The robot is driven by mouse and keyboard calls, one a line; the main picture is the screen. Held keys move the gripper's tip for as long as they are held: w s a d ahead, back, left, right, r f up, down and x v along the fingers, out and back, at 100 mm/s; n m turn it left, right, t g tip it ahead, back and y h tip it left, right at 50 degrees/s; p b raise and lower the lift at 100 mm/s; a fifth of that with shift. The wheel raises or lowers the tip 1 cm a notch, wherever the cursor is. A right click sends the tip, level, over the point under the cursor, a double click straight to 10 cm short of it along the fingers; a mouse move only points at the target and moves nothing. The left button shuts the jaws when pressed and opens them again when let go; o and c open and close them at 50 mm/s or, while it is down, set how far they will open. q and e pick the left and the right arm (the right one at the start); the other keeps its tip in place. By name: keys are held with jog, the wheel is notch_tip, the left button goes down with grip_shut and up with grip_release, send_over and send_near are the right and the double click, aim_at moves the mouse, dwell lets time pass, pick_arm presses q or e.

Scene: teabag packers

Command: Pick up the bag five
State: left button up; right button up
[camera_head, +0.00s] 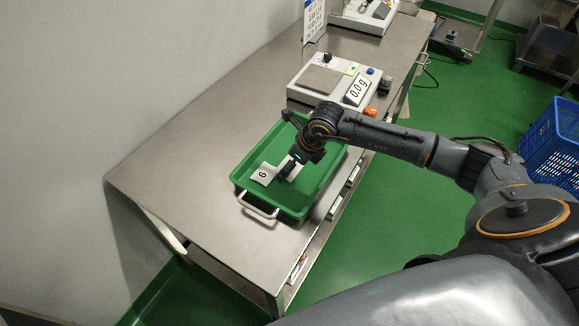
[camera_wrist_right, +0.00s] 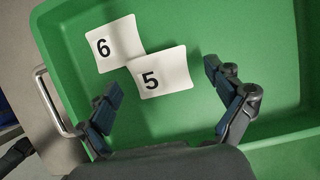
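Bag five (camera_wrist_right: 170,65) is a white packet marked 5, lying in the green tray (camera_wrist_right: 215,25). It overlaps or touches the corner of bag six (camera_wrist_right: 118,40), a white packet marked 6. In the head view, bag six (camera_head: 262,174) shows in the tray (camera_head: 322,190), while bag five is mostly hidden by my right gripper (camera_head: 288,170). In the wrist view my right gripper (camera_wrist_right: 172,103) is open and empty, its two fingers wide apart. Bag five lies ahead of and between the fingers, apart from both. My left gripper is not in view.
The tray has raised walls and a metal handle (camera_head: 258,210), and stands on a steel table (camera_head: 190,160). A scale (camera_head: 322,78) reading 0.0 g stands behind it. A wall (camera_head: 60,100) borders the table's left. A blue crate (camera_head: 555,140) is on the floor.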

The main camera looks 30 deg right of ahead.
jog(key=c, duration=0.7)
jog(key=shift+c, duration=0.2)
